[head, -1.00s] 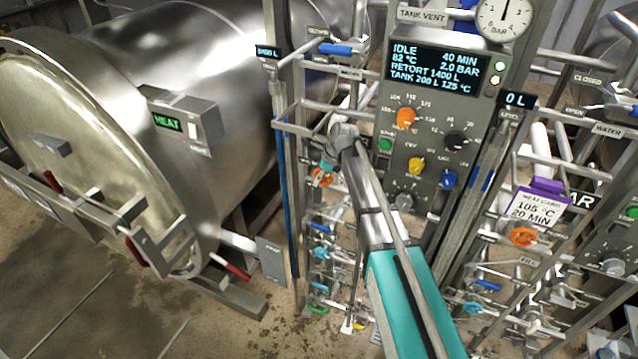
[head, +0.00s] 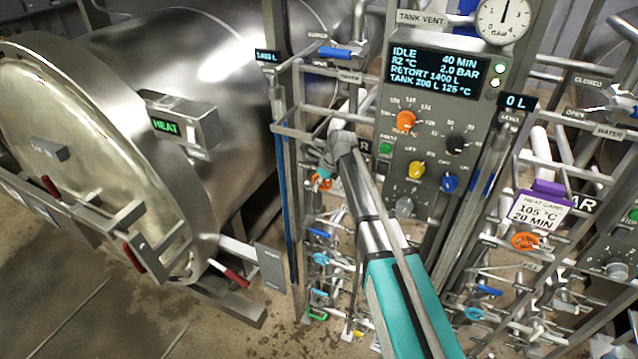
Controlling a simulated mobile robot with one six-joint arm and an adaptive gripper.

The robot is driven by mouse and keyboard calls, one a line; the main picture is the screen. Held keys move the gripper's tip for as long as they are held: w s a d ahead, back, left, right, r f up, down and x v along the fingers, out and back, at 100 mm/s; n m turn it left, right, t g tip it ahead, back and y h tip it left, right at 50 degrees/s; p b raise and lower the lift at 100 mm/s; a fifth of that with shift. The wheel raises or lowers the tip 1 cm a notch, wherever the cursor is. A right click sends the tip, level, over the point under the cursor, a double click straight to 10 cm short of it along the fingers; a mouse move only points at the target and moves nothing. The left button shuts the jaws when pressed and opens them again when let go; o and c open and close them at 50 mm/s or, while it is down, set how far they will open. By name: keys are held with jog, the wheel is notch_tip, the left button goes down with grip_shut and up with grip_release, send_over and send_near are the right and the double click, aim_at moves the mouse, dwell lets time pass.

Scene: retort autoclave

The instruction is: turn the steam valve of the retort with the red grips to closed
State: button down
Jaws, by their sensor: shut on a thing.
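The retort (head: 60,110) with the red grips (head: 233,274) lies at the left, its round door facing front left. Beside it, on the pipe rack, is an orange valve handle (head: 318,184), partly hidden behind my gripper. My gripper (head: 324,174) reaches down from the wrist joint and is shut on this orange handle. The fingertips are small and partly hidden, so the exact hold and the handle's angle are hard to tell. No label for this valve is readable.
The control panel (head: 427,150) stands just right of my wrist. A blue handle (head: 335,53) sits above, and several coloured valves crowd the pipes below. Another orange valve (head: 525,242) is at the right under a heat card (head: 541,210). The floor at lower left is clear.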

dwell(0.3)
jog(key=shift+s+t+y+b, duration=0.1)
jog(key=shift+t+y+b, duration=0.2)
jog(key=shift+y+b, duration=0.65)
jog(key=shift+r+y, duration=0.15)
jog(key=shift+y, duration=0.4)
jog(key=c, duration=0.6)
grip_release()
jog(key=shift+a+h+p, duration=0.1)
jog(key=shift+h+p, duration=0.3)
jog(key=shift+h, duration=0.1)
